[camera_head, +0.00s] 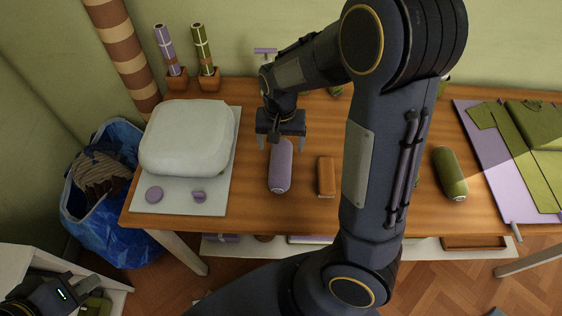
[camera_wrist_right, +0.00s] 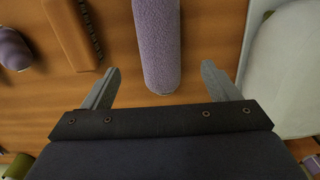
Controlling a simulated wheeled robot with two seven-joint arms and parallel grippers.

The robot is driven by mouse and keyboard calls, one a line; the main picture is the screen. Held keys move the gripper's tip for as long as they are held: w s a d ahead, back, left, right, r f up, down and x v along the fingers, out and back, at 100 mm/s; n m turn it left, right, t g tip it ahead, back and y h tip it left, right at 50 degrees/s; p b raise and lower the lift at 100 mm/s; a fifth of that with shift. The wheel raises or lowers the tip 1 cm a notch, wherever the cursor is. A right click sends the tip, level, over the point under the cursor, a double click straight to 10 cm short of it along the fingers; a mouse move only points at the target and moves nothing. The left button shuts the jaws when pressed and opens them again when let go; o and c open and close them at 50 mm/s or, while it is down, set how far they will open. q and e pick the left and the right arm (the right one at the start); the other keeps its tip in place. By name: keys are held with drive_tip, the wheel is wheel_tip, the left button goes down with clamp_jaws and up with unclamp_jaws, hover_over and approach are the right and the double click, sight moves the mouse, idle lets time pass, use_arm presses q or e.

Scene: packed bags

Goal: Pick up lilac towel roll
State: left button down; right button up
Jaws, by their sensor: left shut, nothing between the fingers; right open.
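The lilac towel roll (camera_head: 280,172) lies on the wooden table near its middle, long axis running front to back. My right gripper (camera_head: 284,147) is open and points down over the far end of the roll. In the right wrist view the roll (camera_wrist_right: 158,40) reaches between the two spread fingers (camera_wrist_right: 161,72), with a gap on each side. I cannot tell how far above the table the fingertips are. My left gripper (camera_head: 45,298) is at the lower left corner, away from the table, partly cut off; it is shut and empty.
A brown brush-like block (camera_head: 326,176) lies just right of the roll. A pale rounded case (camera_head: 187,138) rests on a light mat (camera_head: 223,196) at left. A green roll (camera_head: 450,173) is further right. My right arm hides part of the table between.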

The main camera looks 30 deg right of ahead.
sight(281, 159)
drive_tip(key=f, duration=0.7)
drive_tip(key=shift+s+a+f, duration=0.1)
drive_tip(key=shift+s+f, duration=0.05)
drive_tip(key=shift+s, duration=0.05)
drive_tip(key=shift+c, duration=0.3)
drive_tip(key=c, duration=1.1)
